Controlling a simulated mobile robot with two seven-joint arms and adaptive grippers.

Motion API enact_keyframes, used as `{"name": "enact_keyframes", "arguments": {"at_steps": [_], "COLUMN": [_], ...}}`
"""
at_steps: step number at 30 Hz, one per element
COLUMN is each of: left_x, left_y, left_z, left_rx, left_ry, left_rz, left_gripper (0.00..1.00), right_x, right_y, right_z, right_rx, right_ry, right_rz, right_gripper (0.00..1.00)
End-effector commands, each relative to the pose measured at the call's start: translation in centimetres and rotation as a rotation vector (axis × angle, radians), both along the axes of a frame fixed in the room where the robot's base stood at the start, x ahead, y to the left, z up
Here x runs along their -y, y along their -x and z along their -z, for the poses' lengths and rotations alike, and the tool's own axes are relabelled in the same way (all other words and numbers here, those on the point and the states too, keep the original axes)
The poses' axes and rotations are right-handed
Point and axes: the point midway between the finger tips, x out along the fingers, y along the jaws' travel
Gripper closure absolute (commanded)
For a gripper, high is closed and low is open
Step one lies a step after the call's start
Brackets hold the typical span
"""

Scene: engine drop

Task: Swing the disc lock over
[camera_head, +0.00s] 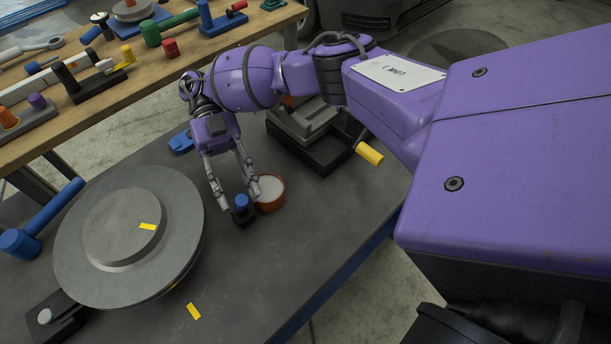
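A large grey round disc (180,225) with a raised hub (115,235) lies on the dark table; the hub bears a yellow mark (147,226). A small black block with a blue knob (241,202) stands right of the disc. A black bar with a pale round knob (45,316) lies at the disc's lower left edge. I cannot tell for certain which is the disc lock. My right gripper (238,200) points down with its fingers apart, around or just above the blue knob; contact is unclear. My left gripper is out of view.
An orange-rimmed pot (269,192) stands close to the right finger. A yellow mark (193,311) is on the table (250,270). A blue mallet (40,220) lies left of the disc. A dark block with a yellow handle (369,153) stands behind. A wooden bench (95,115) holds tools.

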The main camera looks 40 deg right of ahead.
Motion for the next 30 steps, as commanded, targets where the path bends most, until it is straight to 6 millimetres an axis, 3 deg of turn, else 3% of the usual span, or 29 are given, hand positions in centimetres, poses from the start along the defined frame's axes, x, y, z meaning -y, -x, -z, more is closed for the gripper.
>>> {"name": "enact_keyframes", "arguments": {"at_steps": [8, 21, 30], "left_x": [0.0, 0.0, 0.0], "left_y": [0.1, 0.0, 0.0], "left_z": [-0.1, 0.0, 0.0], "left_rx": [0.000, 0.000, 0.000], "left_ry": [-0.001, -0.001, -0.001], "left_rz": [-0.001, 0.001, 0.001], "left_gripper": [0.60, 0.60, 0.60], "right_x": [0.0, 0.0, 0.0], "right_y": [-0.1, -0.1, 0.0], "right_z": [-0.5, -8.2, -10.1], "right_rx": [0.003, 0.005, 0.002], "right_ry": [0.000, 0.000, 0.000], "right_rz": [0.000, -0.002, -0.001], "right_gripper": [0.62, 0.62, 0.62]}}
